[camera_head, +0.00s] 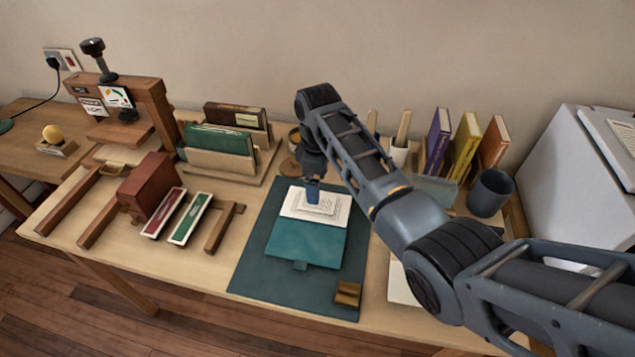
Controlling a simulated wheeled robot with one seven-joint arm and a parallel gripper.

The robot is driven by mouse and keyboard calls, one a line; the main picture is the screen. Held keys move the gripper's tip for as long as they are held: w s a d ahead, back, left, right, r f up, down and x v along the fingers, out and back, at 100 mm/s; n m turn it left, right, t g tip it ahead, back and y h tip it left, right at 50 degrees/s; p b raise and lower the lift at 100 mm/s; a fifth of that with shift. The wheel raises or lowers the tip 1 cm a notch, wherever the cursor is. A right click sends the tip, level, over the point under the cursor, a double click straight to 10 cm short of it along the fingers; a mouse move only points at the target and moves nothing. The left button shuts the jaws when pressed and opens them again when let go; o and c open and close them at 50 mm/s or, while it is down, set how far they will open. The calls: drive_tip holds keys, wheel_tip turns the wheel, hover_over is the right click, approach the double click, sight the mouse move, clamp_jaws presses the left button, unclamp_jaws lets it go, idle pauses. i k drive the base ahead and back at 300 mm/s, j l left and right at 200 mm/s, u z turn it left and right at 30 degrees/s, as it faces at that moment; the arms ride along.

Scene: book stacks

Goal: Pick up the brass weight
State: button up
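The brass weight (347,293) appears as a small gold-brown stepped block near the front right corner of a dark teal mat (255,265). My gripper (313,192) points down over a white stack of pages (330,206) farther back on the mat, behind and to the left of the weight and apart from it. The fingers look small and blue here; whether they are open or shut, or touch the pages, I cannot tell. Nothing covers the weight.
A teal cover (305,243) lies on the mat between pages and weight. A wooden press (150,95), red and green trays (190,218) and a book rack (215,160) stand left. Upright books (465,145) and a dark mug (490,193) stand right. My arm crosses above the right side.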

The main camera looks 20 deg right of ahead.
sight(347, 296)
drive_tip(key=k+j, duration=0.8)
drive_tip(key=j, duration=0.1)
